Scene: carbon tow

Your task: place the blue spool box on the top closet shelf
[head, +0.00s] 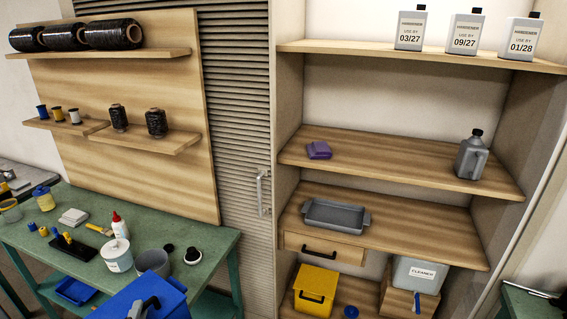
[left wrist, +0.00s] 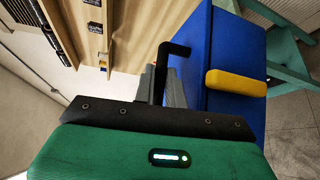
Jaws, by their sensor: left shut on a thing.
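The blue spool box (head: 170,296) shows at the bottom edge of the head view, in front of the green bench, its lower part cut off. In the left wrist view the box (left wrist: 228,55) has a black handle (left wrist: 172,50) and a yellow bar on one face. My left gripper (head: 138,310) is shut on the box's handle; only a little of it shows in the head view. The top closet shelf (head: 345,52) is at the upper right, bare on its left part. My right gripper is not in view.
Three hardener bottles (head: 463,32) stand on the right of the top shelf. Lower shelves hold a purple item (head: 319,150), a grey jug (head: 470,158) and a grey tray (head: 335,217). The green bench (head: 215,243) is cluttered. A slatted door (head: 235,110) stands left of the closet.

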